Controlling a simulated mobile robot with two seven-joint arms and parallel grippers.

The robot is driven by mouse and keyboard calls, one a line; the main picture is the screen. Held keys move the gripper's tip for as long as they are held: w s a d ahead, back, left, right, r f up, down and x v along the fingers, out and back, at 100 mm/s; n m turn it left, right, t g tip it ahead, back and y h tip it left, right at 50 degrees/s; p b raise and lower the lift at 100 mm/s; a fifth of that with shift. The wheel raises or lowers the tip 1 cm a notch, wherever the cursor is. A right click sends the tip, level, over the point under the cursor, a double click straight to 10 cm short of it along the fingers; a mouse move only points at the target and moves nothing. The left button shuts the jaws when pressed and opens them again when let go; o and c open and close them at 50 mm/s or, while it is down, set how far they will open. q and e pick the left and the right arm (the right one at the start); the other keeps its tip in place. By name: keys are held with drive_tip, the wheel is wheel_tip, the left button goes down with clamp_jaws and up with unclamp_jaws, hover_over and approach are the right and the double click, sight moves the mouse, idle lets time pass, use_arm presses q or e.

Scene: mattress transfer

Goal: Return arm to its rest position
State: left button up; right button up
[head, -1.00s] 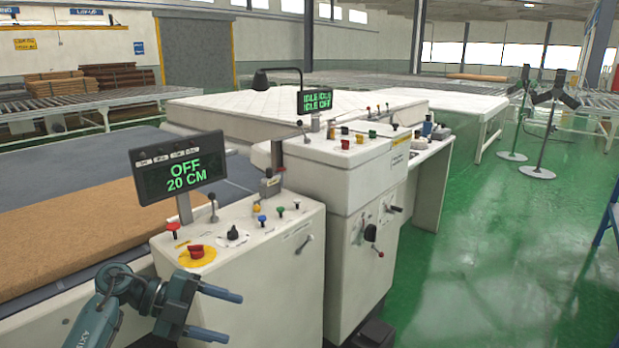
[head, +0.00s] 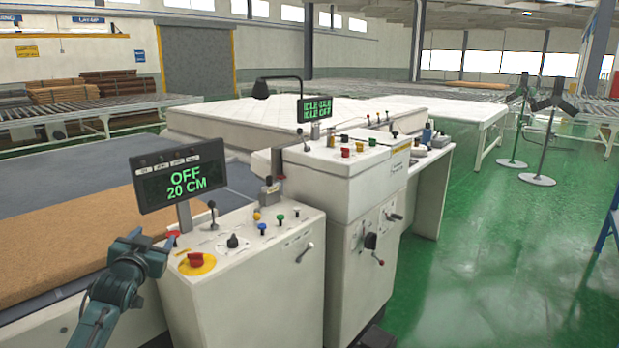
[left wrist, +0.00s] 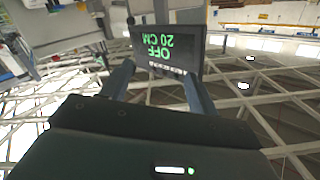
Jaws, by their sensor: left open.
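My left arm (head: 105,308) comes in at the lower left of the head view, beside the near white control console (head: 245,268). My left gripper (head: 150,254) is raised at the console's left edge, and its fingers are hard to make out there. In the left wrist view, the picture is upside down and my left gripper (left wrist: 158,74) shows two spread fingers with nothing between them. Behind them is the dark display (left wrist: 165,50) reading OFF 20 CM. My right gripper is not in view.
The display (head: 180,176) stands on a post close beyond the gripper. A red emergency knob on a yellow disc (head: 196,262) is close to its right. A brown slab (head: 60,240) lies at left. A white mattress (head: 240,118) lies behind. Green floor (head: 480,260) is open at right.

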use_arm(q)
drive_tip(key=s+d+f+m+g+h, duration=0.1)
drive_tip(key=s+d+f+g+h, duration=0.1)
drive_tip(key=s+d+f, duration=0.6)
drive_tip(key=s+d+f+g+h, duration=0.15)
drive_tip(key=s+d+f, duration=0.25)
drive_tip(key=s+f, duration=0.7)
drive_tip(key=s+d+f+g, duration=0.1)
drive_tip(key=s+d+f, duration=0.1)
drive_tip(key=s, duration=0.5)
drive_tip(key=s+d+f+g+h, duration=0.1)
drive_tip(key=s+d+f, duration=0.2)
drive_tip(key=s, duration=0.3)
drive_tip(key=s+d+f+g+h, duration=0.1)
drive_tip(key=s+d+f, duration=0.1)
drive_tip(key=s+d, duration=0.2)
drive_tip(key=s, duration=0.3)
drive_tip(key=shift+s+d+f+n, duration=0.2)
drive_tip(key=shift+s+f+n, duration=0.05)
drive_tip(key=shift+s+n, duration=0.05)
